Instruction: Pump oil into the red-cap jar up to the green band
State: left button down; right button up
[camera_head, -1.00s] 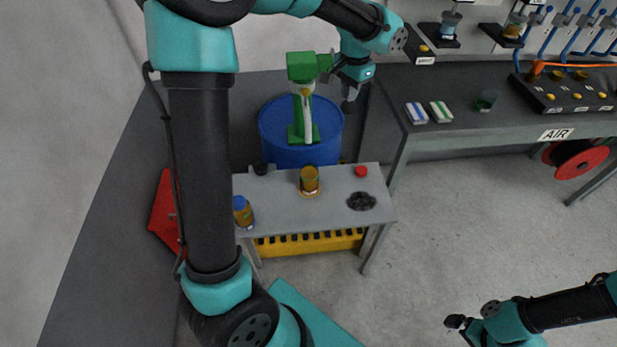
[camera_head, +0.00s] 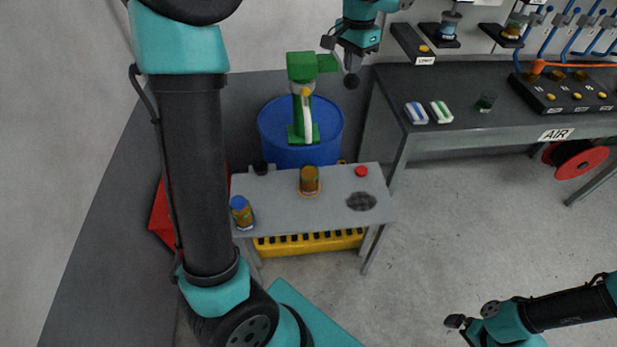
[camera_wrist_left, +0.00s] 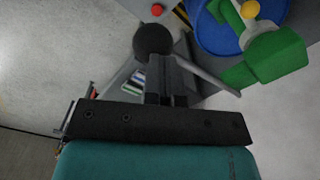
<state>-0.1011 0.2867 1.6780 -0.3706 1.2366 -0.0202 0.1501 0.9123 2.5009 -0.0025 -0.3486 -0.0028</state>
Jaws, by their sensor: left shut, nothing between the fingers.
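An open jar of amber oil (camera_head: 310,180) stands on the small grey table, below the spout of the green pump (camera_head: 302,68). A red cap (camera_head: 361,171) lies on the table to its right. The jar's green band is too small to read against the oil level. The pump stands on a blue drum (camera_head: 275,128). Its lever ends in a black knob (camera_head: 351,82), also large in the left wrist view (camera_wrist_left: 152,38). My left gripper (camera_head: 350,62) is shut and empty at the knob; I cannot tell whether they touch. My right gripper (camera_head: 457,322) is low at the right.
A blue-capped jar (camera_head: 242,214) stands at the table's left front. A dark round grate (camera_head: 361,202) is at its right. A workbench (camera_head: 455,95) with blue and green packs stands at the right. The floor between is clear.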

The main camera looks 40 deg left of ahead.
pick_arm(q)
notch_tip(320, 180, up, 9)
jog(key=shift+w+a+r, duration=0.15)
jog(key=shift+w+a, duration=0.15)
jog(key=shift+a, duration=0.05)
dwell(0.7)
